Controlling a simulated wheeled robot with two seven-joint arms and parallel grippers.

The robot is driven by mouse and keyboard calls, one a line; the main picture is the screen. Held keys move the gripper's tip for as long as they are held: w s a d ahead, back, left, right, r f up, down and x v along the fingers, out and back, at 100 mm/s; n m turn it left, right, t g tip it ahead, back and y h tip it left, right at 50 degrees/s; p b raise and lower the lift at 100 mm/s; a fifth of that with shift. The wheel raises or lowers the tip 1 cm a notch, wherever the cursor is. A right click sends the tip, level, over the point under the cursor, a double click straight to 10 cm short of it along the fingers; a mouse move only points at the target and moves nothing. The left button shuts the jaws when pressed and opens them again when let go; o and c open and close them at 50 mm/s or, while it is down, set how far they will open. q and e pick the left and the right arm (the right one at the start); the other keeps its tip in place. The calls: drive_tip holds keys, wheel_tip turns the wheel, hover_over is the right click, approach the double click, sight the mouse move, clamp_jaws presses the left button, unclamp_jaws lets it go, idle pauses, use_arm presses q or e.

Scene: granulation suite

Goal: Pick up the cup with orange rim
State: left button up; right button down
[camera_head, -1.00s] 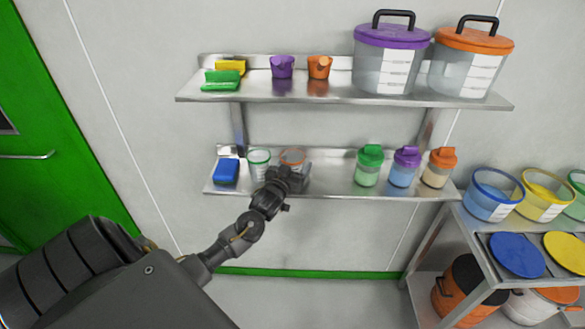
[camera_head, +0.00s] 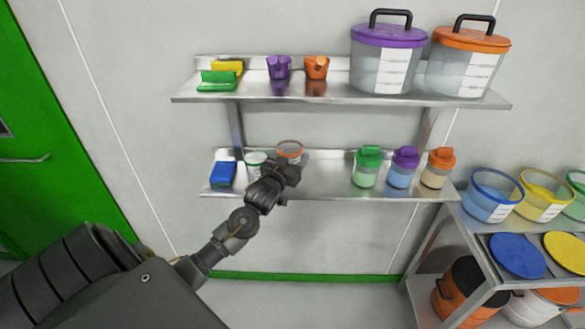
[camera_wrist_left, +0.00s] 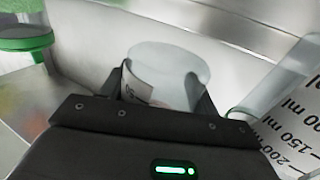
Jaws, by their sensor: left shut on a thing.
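The clear cup with orange rim (camera_head: 289,149) is at the lower wall shelf, just right of the green-rimmed cup (camera_head: 255,161). My left gripper (camera_head: 287,172) is in front of it and hides its lower part. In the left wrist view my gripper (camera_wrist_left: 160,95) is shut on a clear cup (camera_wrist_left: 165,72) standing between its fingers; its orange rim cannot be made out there. The cup looks slightly raised above the shelf, though its base is hidden. My right gripper is not in view.
On the lower shelf (camera_head: 325,188), a blue block (camera_head: 222,174) sits left and green (camera_head: 367,166), purple (camera_head: 402,167) and orange-capped bottles (camera_head: 437,168) right. The upper shelf (camera_head: 320,100) overhangs with scoops and lidded buckets. Free room lies right of the cup.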

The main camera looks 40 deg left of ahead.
use_arm(q)
wheel_tip(320, 180, up, 3)
drive_tip(key=s+d+b, duration=0.3)
drive_tip(key=s+d, duration=0.8)
drive_tip(key=s, duration=0.4)
drive_tip(key=shift+s+d, duration=0.15)
drive_tip(key=shift+d, duration=0.15)
